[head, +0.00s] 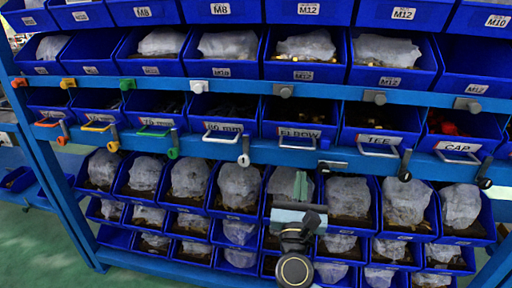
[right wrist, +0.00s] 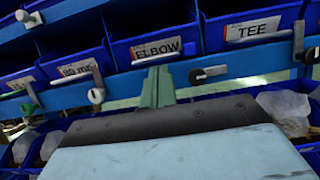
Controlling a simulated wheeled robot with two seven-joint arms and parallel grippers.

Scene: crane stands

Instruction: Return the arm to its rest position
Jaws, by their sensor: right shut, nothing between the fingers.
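My right gripper (head: 301,184) is in front of the blue rack, just below the drawer labelled ELBOW (head: 300,134). Its green fingers are together and hold nothing. In the right wrist view the closed fingertips (right wrist: 158,75) point up towards the rail under the ELBOW drawer (right wrist: 157,48). Whether they touch the rail cannot be told. A latch (head: 333,165) on that rail lies sideways, right of the fingers; it also shows in the right wrist view (right wrist: 207,74). My left gripper is not in view.
Blue bins (head: 240,189) with clear bags and small parts fill the rows behind and below my right gripper. The TEE drawer (head: 380,139) and CAP drawer (head: 459,147) are to the right, with handles and hanging latches jutting out. Green floor (head: 40,245) is open at lower left.

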